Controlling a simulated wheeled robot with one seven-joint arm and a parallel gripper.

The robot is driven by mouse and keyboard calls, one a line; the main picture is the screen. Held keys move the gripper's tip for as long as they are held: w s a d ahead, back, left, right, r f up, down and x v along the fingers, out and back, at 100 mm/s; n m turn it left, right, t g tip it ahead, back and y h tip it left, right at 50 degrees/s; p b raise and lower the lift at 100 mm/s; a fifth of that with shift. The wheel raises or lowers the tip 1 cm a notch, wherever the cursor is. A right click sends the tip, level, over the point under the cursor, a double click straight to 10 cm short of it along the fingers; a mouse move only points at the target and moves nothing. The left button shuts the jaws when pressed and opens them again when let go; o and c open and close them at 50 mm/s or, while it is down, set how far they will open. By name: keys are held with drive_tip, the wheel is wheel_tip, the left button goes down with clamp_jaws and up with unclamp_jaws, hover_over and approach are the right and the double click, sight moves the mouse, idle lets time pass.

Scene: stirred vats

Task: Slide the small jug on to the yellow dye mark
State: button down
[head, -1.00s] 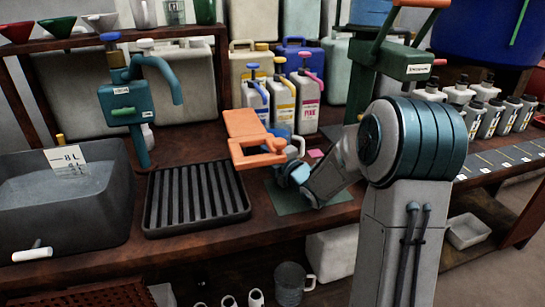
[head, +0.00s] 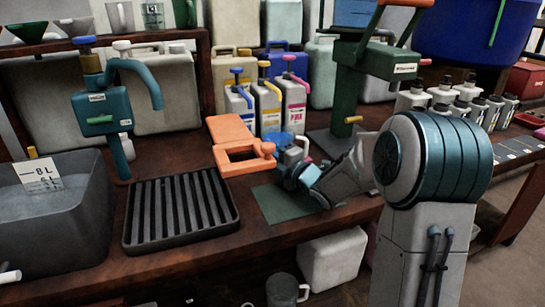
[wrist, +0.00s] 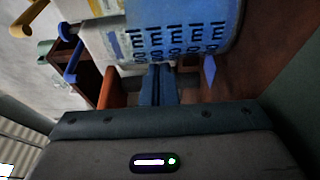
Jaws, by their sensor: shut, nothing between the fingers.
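The small jug (wrist: 180,35) is translucent blue with dark mL markings and fills the top middle of the wrist view. In the head view, the small jug (head: 283,141) is partly hidden behind my wrist. My gripper (wrist: 156,70) is shut and empty, its fingers side by side at the near side of the jug. I cannot tell whether they touch it. My gripper in the head view (head: 291,163) is low over the table, between the orange block and the green press. I cannot make out the yellow dye mark in either view.
An orange hinged block (head: 238,160) lies just left of my gripper. Dye bottles (head: 266,105) stand behind the jug. The green press (head: 372,85) stands to the right. A green mat (head: 285,207) lies in front, and a black slatted rack (head: 180,212) to the left.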

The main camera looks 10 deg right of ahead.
drive_tip(key=a+b, duration=0.2)
drive_tip(key=s+a+b, duration=0.1)
drive_tip(key=a, duration=0.1)
drive_tip(key=shift+f, duration=0.3)
drive_tip(key=p+v, duration=0.1)
drive_tip(key=v, duration=0.2)
drive_tip(key=p+v, duration=0.1)
drive_tip(key=v, duration=0.6)
drive_tip(key=shift+w+d+r+p, duration=0.1)
drive_tip(key=shift+r+p, duration=0.3)
drive_tip(key=s+d+r+m+g+h+p, duration=0.25)
drive_tip(key=d+r+m+h+p, duration=0.2)
drive_tip(key=r+m+p, duration=0.3)
drive_tip(key=s+d+r+m+g+h+p, duration=0.1)
drive_tip(key=s+d+r+m+h+p, duration=0.25)
drive_tip(key=r+m+h+p, duration=0.4)
drive_tip(key=s+a+r+m+g+y+p, duration=0.1)
drive_tip(key=s+r+m+g+p, duration=0.3)
drive_tip(key=s+p, duration=0.3)
drive_tip(key=s+a+r+m+g+y+p, duration=0.1)
drive_tip(key=s+r+m+g+p, duration=0.3)
drive_tip(key=s+p, duration=0.4)
drive_tip(key=s+a+m, duration=0.1)
drive_tip(key=s, duration=0.5)
drive_tip(key=shift+m+g, duration=0.35)
drive_tip(key=shift+m, duration=0.05)
